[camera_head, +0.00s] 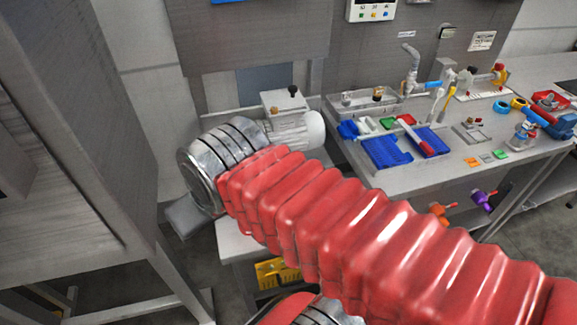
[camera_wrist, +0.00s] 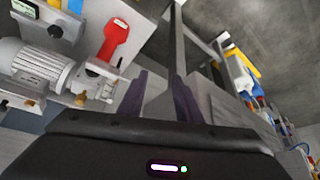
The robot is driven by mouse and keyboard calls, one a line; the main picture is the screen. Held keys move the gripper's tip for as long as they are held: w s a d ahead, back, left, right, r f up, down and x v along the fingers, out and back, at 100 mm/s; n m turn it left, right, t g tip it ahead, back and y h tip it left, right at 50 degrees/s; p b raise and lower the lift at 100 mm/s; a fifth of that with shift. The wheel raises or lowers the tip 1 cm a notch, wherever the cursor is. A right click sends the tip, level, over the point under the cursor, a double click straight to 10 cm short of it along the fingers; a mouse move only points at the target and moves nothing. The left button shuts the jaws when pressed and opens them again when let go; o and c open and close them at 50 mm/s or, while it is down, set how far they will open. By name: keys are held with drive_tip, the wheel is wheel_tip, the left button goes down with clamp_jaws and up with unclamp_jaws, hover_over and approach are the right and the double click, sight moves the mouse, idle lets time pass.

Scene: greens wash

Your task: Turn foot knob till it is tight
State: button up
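I cannot tell for sure which part is the foot knob. A white ribbed motor (camera_wrist: 38,68) lies at the left of the wrist view, with a small brass knob (camera_wrist: 81,99) at its end fitting. The motor also shows in the head view (camera_head: 290,130), partly behind my arm. My gripper (camera_wrist: 159,88) shows as two dark fingers with a gap between them. It is open and holds nothing; the fingers are to the right of the motor and apart from it. In the head view my red-sleeved arm hides the gripper.
A red-handled tool (camera_wrist: 115,40) lies near the motor. A bench (camera_head: 440,178) on the right carries blue trays (camera_head: 385,152), a tap (camera_head: 410,68) and small parts. A grey cabinet (camera_head: 75,110) stands close on the left. A yellow crate (camera_head: 277,272) sits low under the bench.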

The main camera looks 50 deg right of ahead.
drive_tip(key=shift+o, duration=0.2)
drive_tip(key=o, duration=0.3)
drive_tip(key=shift+w+d+m, duration=0.2)
drive_tip(key=shift+d+m, duration=0.05)
drive_tip(key=shift+m, duration=0.05)
drive_tip(key=shift+o, duration=0.7)
drive_tip(key=shift+w+d+r+m, duration=0.1)
drive_tip(key=shift+w+d+m, duration=0.1)
drive_tip(key=shift+d+m, duration=0.1)
drive_tip(key=w+d+m+g, duration=0.1)
drive_tip(key=w+d+m, duration=0.1)
drive_tip(key=d+m, duration=0.35)
drive_tip(key=w+d+f+m+g, duration=0.1)
drive_tip(key=w+d+m, duration=0.1)
drive_tip(key=d+m, duration=0.3)
drive_tip(key=w+d+m+g, duration=0.1)
drive_tip(key=w+d+m, duration=0.25)
drive_tip(key=d, duration=0.25)
drive_tip(key=s+d+f+m+y, duration=0.1)
drive_tip(key=d+f+m, duration=0.2)
drive_tip(key=d+m, duration=0.3)
drive_tip(key=s+d+f+m+y, duration=0.2)
drive_tip(key=d+m, duration=0.4)
drive_tip(key=d, duration=0.7)
drive_tip(key=shift+s+d+f+t, duration=0.2)
drive_tip(key=shift+d+f+t, duration=0.15)
drive_tip(key=shift+f, duration=0.25)
drive_tip(key=shift+a, duration=0.1)
